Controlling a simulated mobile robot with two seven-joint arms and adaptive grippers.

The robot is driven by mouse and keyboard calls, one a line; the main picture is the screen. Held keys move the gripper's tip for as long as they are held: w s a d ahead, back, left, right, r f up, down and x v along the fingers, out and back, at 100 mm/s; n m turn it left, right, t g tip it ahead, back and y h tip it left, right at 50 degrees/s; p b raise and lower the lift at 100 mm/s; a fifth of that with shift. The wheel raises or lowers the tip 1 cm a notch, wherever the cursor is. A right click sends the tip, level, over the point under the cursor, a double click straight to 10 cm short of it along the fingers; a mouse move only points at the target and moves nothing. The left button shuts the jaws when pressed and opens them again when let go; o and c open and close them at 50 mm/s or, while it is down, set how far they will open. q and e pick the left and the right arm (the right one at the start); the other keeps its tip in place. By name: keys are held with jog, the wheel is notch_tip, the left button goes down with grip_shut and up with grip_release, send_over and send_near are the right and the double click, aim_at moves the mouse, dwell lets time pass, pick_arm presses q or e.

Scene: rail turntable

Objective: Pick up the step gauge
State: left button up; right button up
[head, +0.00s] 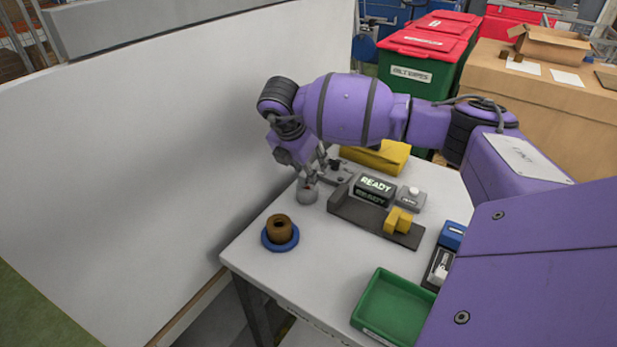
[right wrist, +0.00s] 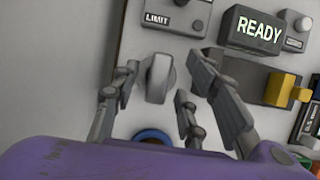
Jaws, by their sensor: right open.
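A yellow stepped block, which looks like the step gauge (head: 398,221), sits on the right end of a dark grey base (head: 345,208). It also shows at the right of the right wrist view (right wrist: 281,90). My right gripper (head: 312,176) points down near the back left of the table, left of the yellow block and apart from it. In the right wrist view its fingers (right wrist: 166,82) are spread, with a grey rounded piece (right wrist: 160,76) showing between them. I cannot tell whether they touch it. My left gripper is out of view.
A lit READY display (head: 375,188) stands behind the dark base, with a small grey button box (head: 411,198) beside it. A brown ring on a blue disc (head: 280,245) is at front left. A green tray (head: 392,309) is at front right. A white panel (head: 130,150) borders the left.

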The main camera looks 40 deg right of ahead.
jog(key=shift+w+d+f, duration=0.15)
jog(key=shift+d+f, duration=0.05)
jog(key=shift+f, duration=0.4)
grip_shut()
